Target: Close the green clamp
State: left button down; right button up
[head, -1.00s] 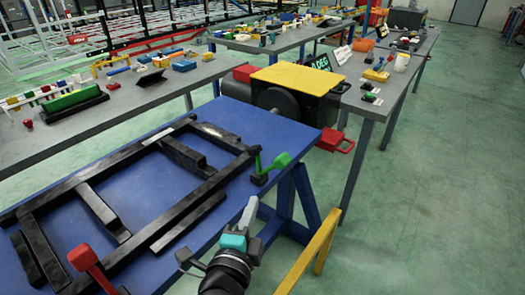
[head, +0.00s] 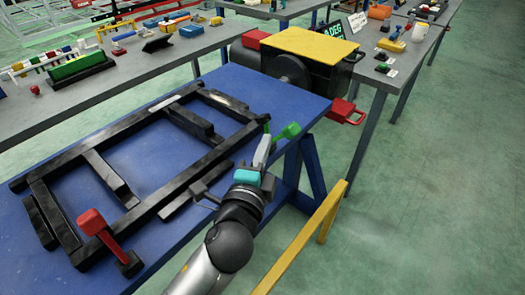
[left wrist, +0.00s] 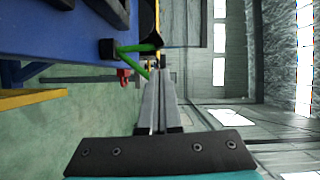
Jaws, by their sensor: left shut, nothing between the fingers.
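The green clamp (head: 289,131) stands at the right edge of the blue table (head: 150,245), by the near right corner of the black frame (head: 215,157). Its green handle sticks out past the table edge, and its dark base is partly hidden behind my gripper. It also shows in the left wrist view (left wrist: 135,48), with green arms just beyond my fingertips. My left gripper (head: 263,150) is shut and empty, just in front of the clamp. Its closed fingers show in the left wrist view (left wrist: 157,85); I cannot tell whether they touch the clamp. My right gripper is not in view.
A red clamp (head: 92,222) stands at the frame's near left corner. A black box with a yellow top (head: 308,42) stands beyond the table. A yellow bar (head: 305,238) stands right of my arm. Open green floor lies to the right.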

aim_at(266, 123)
pick_arm(q)
jog(key=w+d, duration=0.1)
jog(key=w, duration=0.5)
jog(key=shift+w+d, duration=0.1)
dwell(0.3)
jog(key=shift+w+a+r+n+g+p, duration=0.2)
jog(key=shift+a+n+p, duration=0.15)
jog(key=shift+p, duration=0.55)
jog(key=shift+w+a+r+n+g+p, duration=0.1)
jog(key=shift+w+a+n+g+p, duration=0.25)
jog(key=shift+p, duration=0.5)
jog(key=a+n+p, duration=0.1)
jog(key=p, duration=0.2)
jog(key=w+a+n+g+p, duration=0.1)
jog(key=n+p, duration=0.1)
jog(key=p, duration=0.2)
jog(key=w+a+n+g+h+p, duration=0.1)
jog(key=n+p, duration=0.1)
jog(key=p, duration=0.1)
jog(key=shift+w+a+f+g, duration=0.25)
jog(key=shift+a, duration=0.1)
jog(key=shift+w+a+f+n+g+p, duration=0.3)
jog(key=shift+a+f+n+p, duration=0.1)
jog(key=shift+n+p, duration=0.2)
jog(key=shift+w+a+f+n+h, duration=0.1)
jog(key=shift+a+f+n+h, duration=0.05)
jog(key=shift+f+n+h, duration=0.2)
jog(key=shift+w+a+f, duration=0.15)
jog(key=shift+a+f, duration=0.05)
jog(key=shift+f, duration=0.05)
